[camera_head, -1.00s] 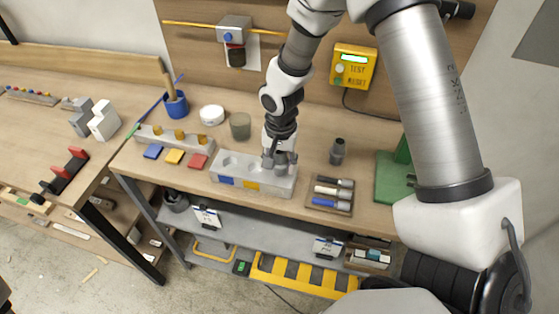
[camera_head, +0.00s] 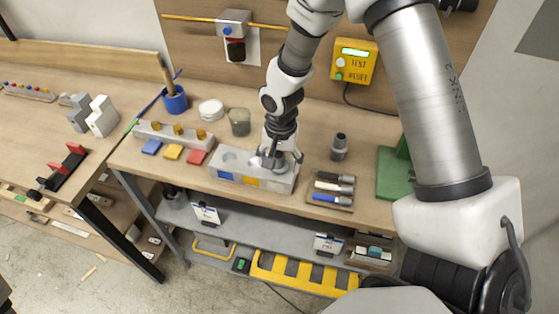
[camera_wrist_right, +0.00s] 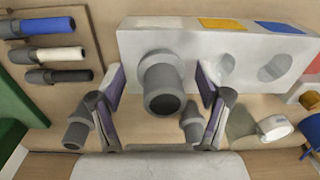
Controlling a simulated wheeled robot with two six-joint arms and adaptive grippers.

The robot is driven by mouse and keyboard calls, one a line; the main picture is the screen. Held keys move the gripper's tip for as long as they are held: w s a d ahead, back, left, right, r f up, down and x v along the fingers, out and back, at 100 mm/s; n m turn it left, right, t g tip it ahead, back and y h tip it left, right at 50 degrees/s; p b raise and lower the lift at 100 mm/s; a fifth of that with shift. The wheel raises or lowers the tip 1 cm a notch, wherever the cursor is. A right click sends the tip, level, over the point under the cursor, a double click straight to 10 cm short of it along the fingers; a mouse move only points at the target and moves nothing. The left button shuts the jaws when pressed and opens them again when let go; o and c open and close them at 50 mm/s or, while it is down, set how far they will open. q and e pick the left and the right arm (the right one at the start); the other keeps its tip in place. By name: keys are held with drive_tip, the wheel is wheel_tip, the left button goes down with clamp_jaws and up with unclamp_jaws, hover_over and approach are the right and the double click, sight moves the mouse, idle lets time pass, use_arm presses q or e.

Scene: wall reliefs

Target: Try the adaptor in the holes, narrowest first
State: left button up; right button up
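The pale block (camera_head: 222,168) has a row of round holes in its top and coloured labels on its front. The grey adaptor (camera_wrist_right: 162,80) stands upright at the block's right-end hole in the head view; how deep it sits is unclear. In the right wrist view, the middle hole (camera_wrist_right: 222,66) and the blue-label hole (camera_wrist_right: 274,68) are empty. My right gripper (camera_wrist_right: 162,92) is open, with one finger on each side of the adaptor and gaps between. The right gripper also shows over the block in the head view (camera_head: 280,158). My left gripper is not in view.
A dark grey fitting (camera_head: 339,147) stands right of the block, behind a tray of markers (camera_head: 331,190). A green stand (camera_head: 392,175) is further right. A grey cup (camera_head: 240,122) and white roll (camera_head: 211,110) stand behind the block. A yellow test box (camera_head: 355,62) hangs on the wall.

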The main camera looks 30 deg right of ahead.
wheel_tip(320, 180, up, 12)
drive_tip(key=shift+s, duration=0.1)
idle(0.4)
idle(0.7)
